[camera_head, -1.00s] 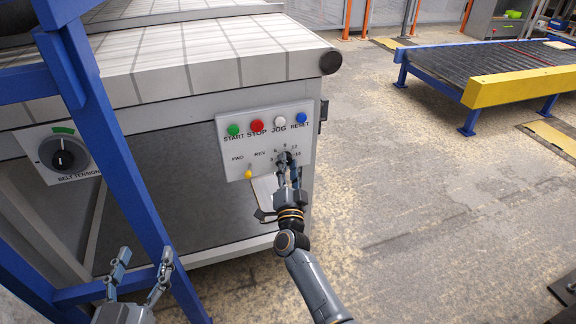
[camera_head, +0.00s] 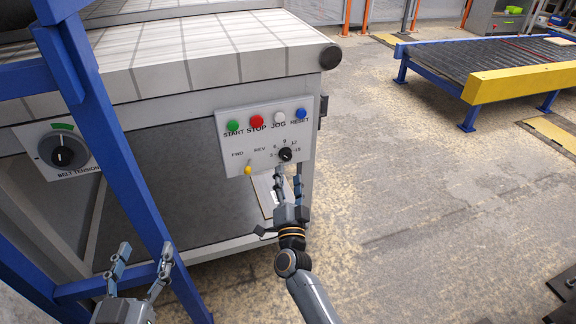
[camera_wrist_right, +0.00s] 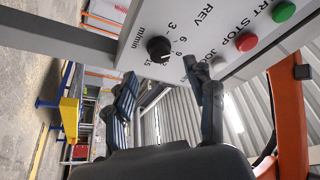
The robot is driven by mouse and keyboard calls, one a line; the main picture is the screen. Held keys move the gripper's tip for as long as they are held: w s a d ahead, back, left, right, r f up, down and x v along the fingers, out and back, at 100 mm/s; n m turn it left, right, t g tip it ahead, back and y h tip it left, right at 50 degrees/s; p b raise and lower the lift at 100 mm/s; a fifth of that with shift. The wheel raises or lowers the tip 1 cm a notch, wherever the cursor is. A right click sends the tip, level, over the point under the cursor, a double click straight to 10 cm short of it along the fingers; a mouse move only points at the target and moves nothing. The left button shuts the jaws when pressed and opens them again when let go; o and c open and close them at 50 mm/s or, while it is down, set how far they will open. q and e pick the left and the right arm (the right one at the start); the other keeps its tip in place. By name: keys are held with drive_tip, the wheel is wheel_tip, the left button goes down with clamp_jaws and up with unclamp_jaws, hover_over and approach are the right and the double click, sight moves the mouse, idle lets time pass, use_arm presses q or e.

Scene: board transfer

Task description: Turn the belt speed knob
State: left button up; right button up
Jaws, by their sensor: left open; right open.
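The belt speed knob (camera_head: 285,154) is a small black dial with numbers around it, on the lower right of the light grey control panel (camera_head: 222,163). It also shows in the right wrist view (camera_wrist_right: 158,48), beyond my fingers. My right gripper (camera_head: 288,172) is open and empty just below the knob, apart from it. In the right wrist view its two fingers (camera_wrist_right: 165,85) stand apart with nothing between them. My left gripper (camera_head: 141,262) is open and empty at the lower left, near the blue frame and far from the panel.
The panel also has green (camera_head: 233,125), red (camera_head: 257,121), white (camera_head: 279,117) and blue (camera_head: 302,113) buttons and a yellow-tipped lever (camera_head: 248,169). A larger belt tension knob (camera_head: 65,153) is at left. A blue post (camera_head: 115,145) stands between.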

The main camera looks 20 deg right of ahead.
drive_tip(key=v, duration=0.6)
drive_tip(key=shift+s, duration=0.25)
drive_tip(key=shift+a, duration=0.1)
